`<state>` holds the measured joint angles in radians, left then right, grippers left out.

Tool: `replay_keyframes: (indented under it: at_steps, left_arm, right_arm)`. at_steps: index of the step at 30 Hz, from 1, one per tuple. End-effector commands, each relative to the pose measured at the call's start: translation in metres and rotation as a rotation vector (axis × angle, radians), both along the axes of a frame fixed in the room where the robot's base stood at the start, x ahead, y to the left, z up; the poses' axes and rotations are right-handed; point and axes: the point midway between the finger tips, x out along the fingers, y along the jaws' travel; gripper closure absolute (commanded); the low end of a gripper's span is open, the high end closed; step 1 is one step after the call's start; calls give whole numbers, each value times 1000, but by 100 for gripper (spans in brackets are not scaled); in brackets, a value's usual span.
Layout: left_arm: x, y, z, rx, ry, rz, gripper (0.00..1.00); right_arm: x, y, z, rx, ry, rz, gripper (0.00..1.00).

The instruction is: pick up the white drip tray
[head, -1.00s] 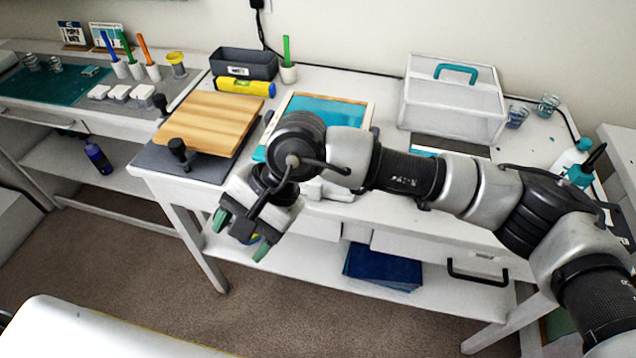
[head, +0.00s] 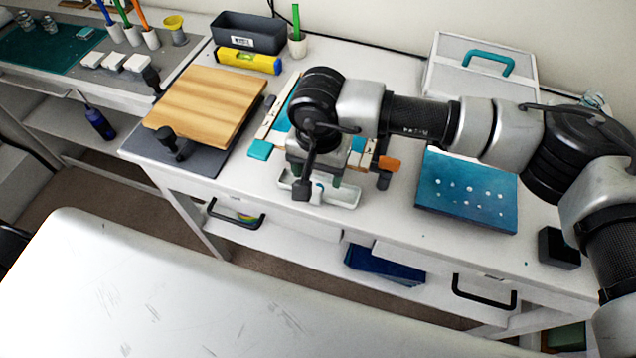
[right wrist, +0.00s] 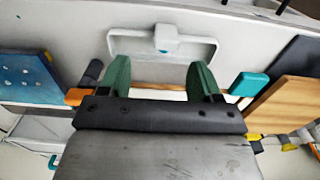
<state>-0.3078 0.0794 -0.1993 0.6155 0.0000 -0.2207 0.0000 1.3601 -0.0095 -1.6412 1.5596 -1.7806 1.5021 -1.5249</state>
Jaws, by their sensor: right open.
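The white drip tray (head: 345,197) lies near the front edge of the white table in the head view. It is a shallow, long tray with a raised block at its middle, partly hidden by my right gripper (head: 318,184). In the right wrist view the tray (right wrist: 203,47) spans the area just beyond the fingertips. My right gripper (right wrist: 159,66) is open, with its two green fingers apart and nothing seen held between them. The fingers point toward the tray; whether they touch it I cannot tell. My left gripper is not in view.
A framed teal screen (head: 262,148) lies behind the tray, with an orange-handled clamp (head: 388,164) beside it. A wooden board (head: 205,103) is at left and a blue dotted panel (head: 465,192) at right. A black block (head: 558,248) stands near the front edge.

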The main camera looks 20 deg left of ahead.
Motion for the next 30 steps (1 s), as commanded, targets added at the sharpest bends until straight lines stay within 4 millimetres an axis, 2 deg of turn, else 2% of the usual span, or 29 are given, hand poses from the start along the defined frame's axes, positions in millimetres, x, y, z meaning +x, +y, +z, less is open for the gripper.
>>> replay_keyframes:
  at_steps: [3, 6, 10, 15, 23, 30]
  left_arm:
    - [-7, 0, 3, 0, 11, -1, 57]
    - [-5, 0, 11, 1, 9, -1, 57]
    - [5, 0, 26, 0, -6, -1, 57]
    - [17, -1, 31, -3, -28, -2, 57]
    - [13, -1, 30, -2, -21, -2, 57]
    - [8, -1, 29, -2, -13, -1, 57]
  right_arm:
    - [0, 0, -8, -1, 0, -1, 36]
    - [-2, 3, -15, 0, 2, -1, 36]
    - [-5, 8, -33, -1, 4, -1, 36]
    - [-4, 8, -56, 0, 1, -2, 36]
    - [-3, 7, -60, 0, -1, -1, 36]
    - [-3, 7, -60, 0, -1, -2, 71]
